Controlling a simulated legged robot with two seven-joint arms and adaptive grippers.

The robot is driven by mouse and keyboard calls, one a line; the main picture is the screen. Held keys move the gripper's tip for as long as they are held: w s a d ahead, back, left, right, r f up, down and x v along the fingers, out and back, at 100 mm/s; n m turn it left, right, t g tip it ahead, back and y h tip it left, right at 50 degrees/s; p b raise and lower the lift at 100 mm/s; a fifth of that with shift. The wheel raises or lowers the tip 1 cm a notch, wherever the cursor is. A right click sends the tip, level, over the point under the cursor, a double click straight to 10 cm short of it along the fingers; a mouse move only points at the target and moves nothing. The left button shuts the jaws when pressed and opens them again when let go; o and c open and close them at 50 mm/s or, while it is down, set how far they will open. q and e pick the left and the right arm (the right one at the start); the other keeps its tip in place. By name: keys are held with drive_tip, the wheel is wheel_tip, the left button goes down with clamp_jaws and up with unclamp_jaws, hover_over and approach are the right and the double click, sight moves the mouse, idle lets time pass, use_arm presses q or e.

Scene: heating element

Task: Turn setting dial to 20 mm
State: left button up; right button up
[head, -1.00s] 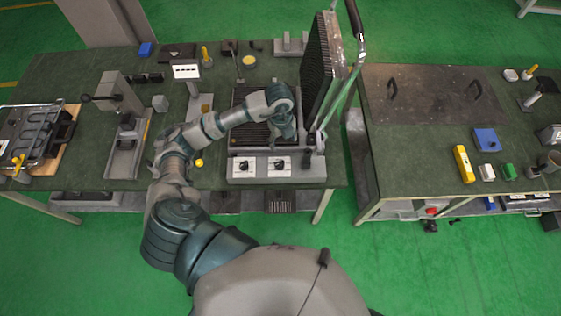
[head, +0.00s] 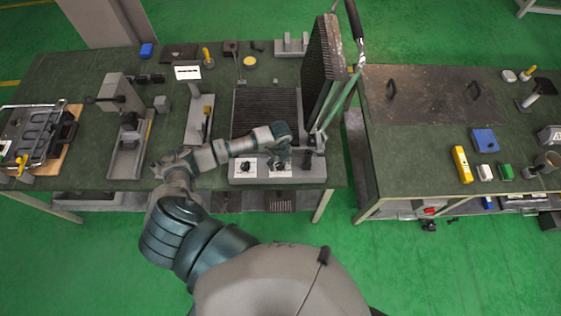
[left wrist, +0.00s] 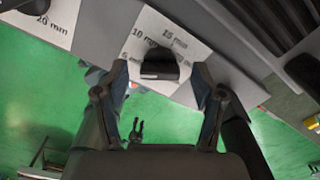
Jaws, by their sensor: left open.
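The heating element machine (head: 315,172) has two white dial plates on its front. The left dial (head: 245,170) is uncovered in the head view. My left gripper (head: 281,163) is over the right plate and largely hides the right dial. In the left wrist view a black dial knob (left wrist: 160,63) sits on a white plate (left wrist: 185,42) with "15 mm", "10 mm" and a partly hidden mark. My open left gripper (left wrist: 158,75) has one finger on each side of this knob, with visible gaps. No 20 mm mark is readable on this plate.
The lower ribbed plate (head: 266,108) is clear.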

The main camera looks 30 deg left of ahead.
use_arm(q)
drive_tip(key=shift+a+f, duration=0.2)
drive_tip(key=shift+f, duration=0.1)
drive_tip(key=shift+d, duration=0.25)
drive_tip(key=c, duration=0.3)
drive_tip(key=shift+d+r, duration=0.1)
drive_tip(key=shift+d, duration=0.1)
drive_tip(key=c, duration=0.8)
drive_tip(key=shift+c, duration=0.2)
drive_tip(key=shift+a, duration=0.1)
use_arm(e)
drive_tip(key=shift+d, duration=0.25)
drive_tip(key=shift+f, duration=0.1)
